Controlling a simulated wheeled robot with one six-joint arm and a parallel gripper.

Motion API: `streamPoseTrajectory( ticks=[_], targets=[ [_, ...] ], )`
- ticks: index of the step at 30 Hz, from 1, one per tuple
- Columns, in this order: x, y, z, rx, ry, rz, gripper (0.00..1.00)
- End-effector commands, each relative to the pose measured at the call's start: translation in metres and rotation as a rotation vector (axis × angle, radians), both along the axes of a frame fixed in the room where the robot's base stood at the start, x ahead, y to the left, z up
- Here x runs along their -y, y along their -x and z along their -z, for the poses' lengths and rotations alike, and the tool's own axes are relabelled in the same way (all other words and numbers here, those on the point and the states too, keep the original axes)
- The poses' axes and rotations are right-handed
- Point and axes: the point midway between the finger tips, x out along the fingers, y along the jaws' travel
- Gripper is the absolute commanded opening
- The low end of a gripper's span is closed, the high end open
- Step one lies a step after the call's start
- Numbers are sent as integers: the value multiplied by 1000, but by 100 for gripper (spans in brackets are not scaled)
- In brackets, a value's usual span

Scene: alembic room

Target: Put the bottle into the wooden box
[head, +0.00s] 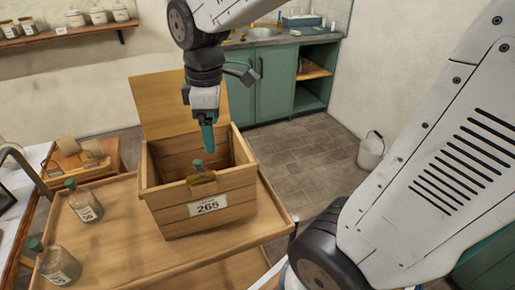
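The wooden box (162,208) stands on the wooden table with its lid raised at the back and a "265" label on its front. A small bottle (203,179) with amber contents and a teal cap shows at the box's front rim. I see no clear contact with the bottle.
Two other bottles with teal caps stand on the table (135,255), one at left (84,203) and one at front left (58,264). A wooden caddy (80,165) is behind them. A teal cabinet (273,85) and a white bucket (371,152) are beyond.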

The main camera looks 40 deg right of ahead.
Motion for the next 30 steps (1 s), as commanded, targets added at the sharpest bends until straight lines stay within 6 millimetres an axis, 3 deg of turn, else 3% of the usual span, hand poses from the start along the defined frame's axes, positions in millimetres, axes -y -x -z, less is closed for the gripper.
streamPoseTrajectory(
  ticks=[1, 6, 12, 17, 27, 28, 30],
  targets=[
    [3, 22, -9, 18, -6, 114, 82],
    [10, 89, -20, 47, -34, 523, 82],
    [14, 137, -18, 66, -62, 848, 82],
    [15, 150, -15, 68, -71, 944, 82],
    [15, 150, -15, 68, -71, 950, 82],
    [15, 150, -15, 68, -71, 949, 79],
    [15, 150, -15, 68, -71, 949, 60]
  ],
)
